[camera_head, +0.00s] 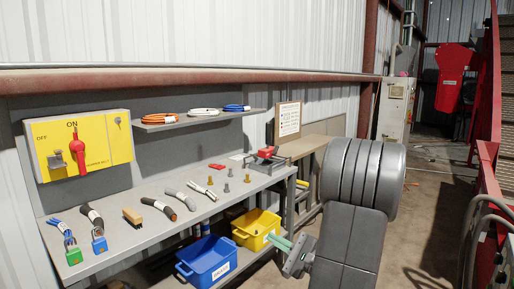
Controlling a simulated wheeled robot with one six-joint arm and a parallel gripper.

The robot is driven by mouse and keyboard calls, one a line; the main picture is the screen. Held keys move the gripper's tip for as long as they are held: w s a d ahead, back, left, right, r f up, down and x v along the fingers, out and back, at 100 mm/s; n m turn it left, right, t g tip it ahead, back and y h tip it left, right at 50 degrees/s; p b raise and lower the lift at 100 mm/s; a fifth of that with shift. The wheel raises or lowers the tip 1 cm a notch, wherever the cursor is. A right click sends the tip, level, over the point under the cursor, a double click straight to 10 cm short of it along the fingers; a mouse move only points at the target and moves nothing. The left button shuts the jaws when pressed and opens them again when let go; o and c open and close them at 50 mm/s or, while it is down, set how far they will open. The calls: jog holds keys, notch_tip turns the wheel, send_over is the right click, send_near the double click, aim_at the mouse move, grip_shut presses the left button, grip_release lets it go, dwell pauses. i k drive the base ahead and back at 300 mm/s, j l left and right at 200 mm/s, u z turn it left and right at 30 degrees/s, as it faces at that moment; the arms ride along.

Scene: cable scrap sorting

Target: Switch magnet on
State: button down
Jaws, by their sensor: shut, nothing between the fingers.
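A yellow switch panel (117,145) is on the wall at the left, with OFF and ON printed on it. Its red rotary handle (80,155) stands roughly upright beneath the ON mark. Its exact setting is too small to tell. A small grey latch-like part (57,162) sits left of the handle. I cannot pick out the magnet itself. My gripper (279,241), with green fingers, is low at the lower middle, far right of the panel and beside the yellow bin. It is shut and empty, and touches nothing that I can see.
A grey bench (135,195) below the panel holds cable pieces, padlocks and a red-and-grey tool (267,157). Cable coils lie on a shelf (185,122). A blue bin (207,262) and a yellow bin (256,228) stand below the bench. Red railing (487,165) borders the right.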

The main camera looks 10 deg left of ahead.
aim_at(276, 148)
jog(key=i+l, duration=0.15)
jog(key=i, duration=0.35)
jog(key=i+l+u, duration=0.1)
jog(key=i, duration=0.45)
jog(key=i+l, duration=0.15)
jog(key=i, duration=0.35)
jog(key=i+l+u, duration=0.1)
jog(key=i, duration=0.45)
jog(key=i+l, duration=0.3)
jog(key=i, duration=0.2)
jog(key=j+u, duration=0.05)
